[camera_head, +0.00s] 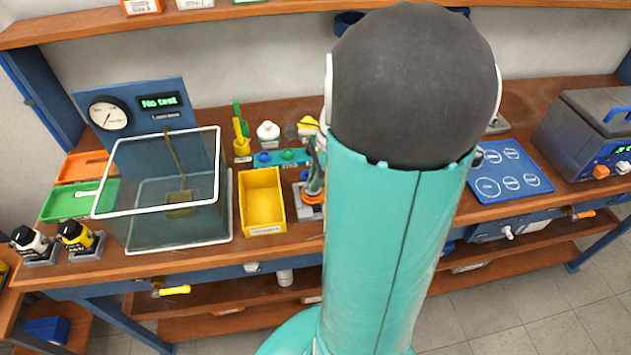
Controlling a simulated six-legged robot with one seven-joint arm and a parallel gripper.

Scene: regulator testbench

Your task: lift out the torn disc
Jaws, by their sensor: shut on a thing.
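My gripper (315,168) shows only in part, as dark fingers at the left edge of my own teal arm. It points down just above a round orange part (313,197) on a grey base (301,190), right of the yellow bin. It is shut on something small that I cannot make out. I cannot pick out the torn disc; my arm covers much of this spot. I cannot tell whether the fingertips are inside the orange part or above it.
An open yellow bin (262,203) stands just left of the gripper. Further left is a clear water tank (180,243) with a white rim. A teal strip (268,160) with round parts lies behind. A blue mat (509,171) and a grey machine (588,135) are at right.

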